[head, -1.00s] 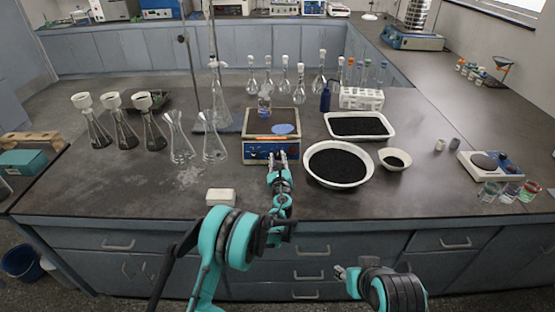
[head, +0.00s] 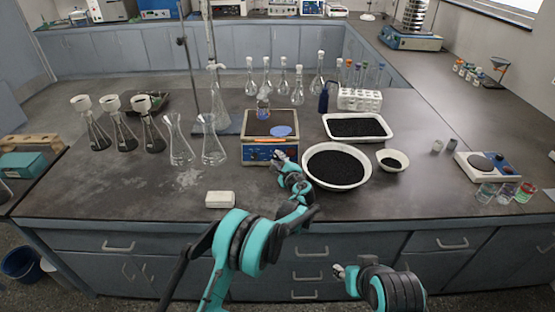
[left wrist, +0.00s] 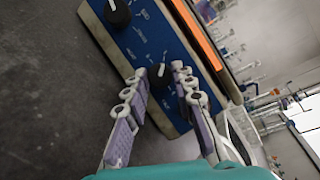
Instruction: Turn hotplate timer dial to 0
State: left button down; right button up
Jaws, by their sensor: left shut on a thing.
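The hotplate (head: 268,124) stands on the bench with its blue front panel (head: 262,154) facing me. In the left wrist view the panel (left wrist: 141,38) is tilted and carries two black dials. One dial (left wrist: 117,12) is free at the top. The other dial (left wrist: 158,76) sits between the fingertips of my left gripper (left wrist: 157,84), which is shut on it. It has a small white mark; the panel lettering is too small to read. In the head view my left gripper (head: 281,157) is at the panel's right end. My right gripper (head: 340,270) hangs low before the drawers, its fingers unclear.
A flask (head: 263,108) stands at the hotplate's back. A round bowl of black grains (head: 337,166) is close to its right, with a white tray (head: 357,127) behind. Glass flasks (head: 212,148) stand to the left. A white block (head: 220,199) lies near the front edge.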

pick_arm(q)
jog(key=n, duration=0.2)
jog(key=n+g+p, duration=0.1)
jog(key=n+g, duration=0.1)
jog(key=n, duration=0.1)
jog(key=shift+w+r+n+p, duration=0.1)
jog(key=shift+r+n+p, duration=0.2)
jog(key=shift+p, duration=0.1)
jog(key=shift+n+g+h+p, duration=0.3)
jog(key=shift+n+g+p, duration=0.45)
jog(key=shift+n, duration=1.25)
jog(key=c, duration=1.3)
grip_release()
jog(key=shift+o, duration=0.2)
jog(key=v, duration=1.2)
